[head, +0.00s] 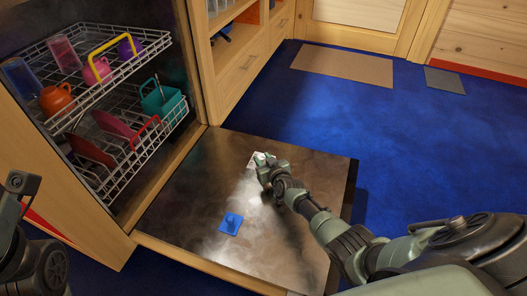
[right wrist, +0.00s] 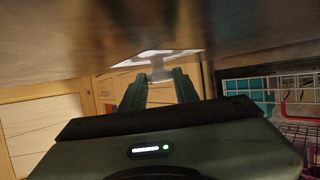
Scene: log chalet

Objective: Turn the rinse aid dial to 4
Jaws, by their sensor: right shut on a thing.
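The dishwasher door (head: 180,200) lies folded down flat. The rinse aid dial is on a small pale plate (head: 258,158) on the door's inner face. In the right wrist view, the plate (right wrist: 150,58) shows as a bright patch, with the small grey dial (right wrist: 158,73) standing out from it between my fingertips. My right gripper (head: 263,170) is shut on the dial; it also shows in the right wrist view (right wrist: 160,77). The dial's numbers and pointer are too small to read. Only part of my left arm shows at the lower left; its gripper is out of view.
A blue piece with a knob (head: 231,224) is on the door nearer to me. The upper rack (head: 120,68) and lower rack (head: 150,146) hold cups and dishes. Wooden cabinets (head: 245,70) stand behind. Blue floor (head: 400,140) is clear to the right.

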